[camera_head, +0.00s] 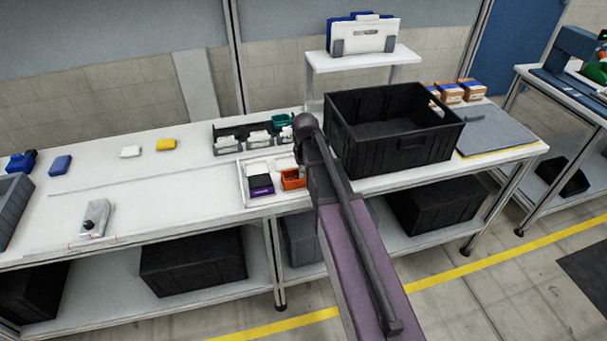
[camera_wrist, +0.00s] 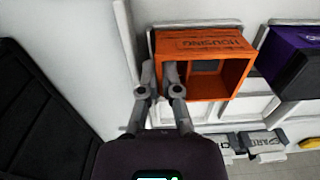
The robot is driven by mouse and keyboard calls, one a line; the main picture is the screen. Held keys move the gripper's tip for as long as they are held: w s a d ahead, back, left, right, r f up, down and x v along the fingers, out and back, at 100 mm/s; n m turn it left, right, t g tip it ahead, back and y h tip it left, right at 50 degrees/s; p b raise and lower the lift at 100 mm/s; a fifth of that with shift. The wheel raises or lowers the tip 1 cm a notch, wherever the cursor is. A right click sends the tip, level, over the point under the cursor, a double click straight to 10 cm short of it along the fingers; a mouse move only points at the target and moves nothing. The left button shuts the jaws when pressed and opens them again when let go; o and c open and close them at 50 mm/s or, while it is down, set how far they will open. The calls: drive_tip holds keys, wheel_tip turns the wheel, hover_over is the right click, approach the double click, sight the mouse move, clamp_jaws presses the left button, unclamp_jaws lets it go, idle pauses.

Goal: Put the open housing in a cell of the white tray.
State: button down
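The open housing is an orange open-topped box (camera_wrist: 215,84) marked HOUSING in the wrist view; it also shows in the head view (camera_head: 292,181). It is over or in a right-hand cell of the white tray (camera_head: 242,184); I cannot tell whether it touches the cell floor. The tray's pale rim and dividers show in the wrist view (camera_wrist: 127,45). My gripper (camera_wrist: 158,70) has its fingers close together about the housing's left wall, one inside and one outside. In the head view my arm hides the fingertips.
A purple box (camera_head: 262,184) sits in the tray beside the housing; it also shows in the wrist view (camera_wrist: 290,62). A large black crate (camera_head: 395,150) stands close on the right. Grey bins (camera_head: 228,137) with white parts stand behind. The bench to the left is mostly clear.

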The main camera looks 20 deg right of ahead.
drive_tip(key=shift+f, duration=0.25)
idle(0.3)
drive_tip(key=c, duration=0.7)
unclamp_jaws()
